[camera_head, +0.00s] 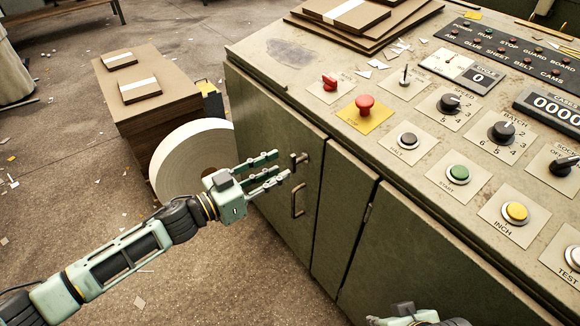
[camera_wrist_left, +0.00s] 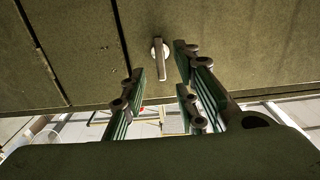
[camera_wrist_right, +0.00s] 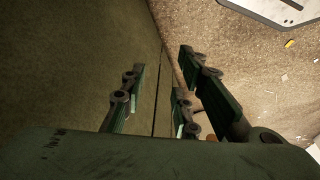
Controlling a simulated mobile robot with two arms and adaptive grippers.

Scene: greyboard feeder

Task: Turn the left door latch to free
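The left door latch (camera_head: 299,160), a small metal lever on a round base, is on the left cabinet door (camera_head: 278,134). It also shows in the left wrist view (camera_wrist_left: 159,57), between my finger tips in the picture. My left gripper (camera_head: 279,167) is open and empty, its fingers pointing at the door just left of the latch. A gap seems to remain; contact cannot be told. My right gripper (camera_head: 405,314) is low in front of the cabinet, mostly cut off; the right wrist view shows it open (camera_wrist_right: 164,70) and empty.
A bar handle (camera_head: 298,200) sits just below the latch. The console top carries a red mushroom button (camera_head: 365,104) and several knobs. A white roll (camera_head: 185,165) and board stacks (camera_head: 150,95) stand left of the cabinet. Floor in front is mostly free, with paper scraps.

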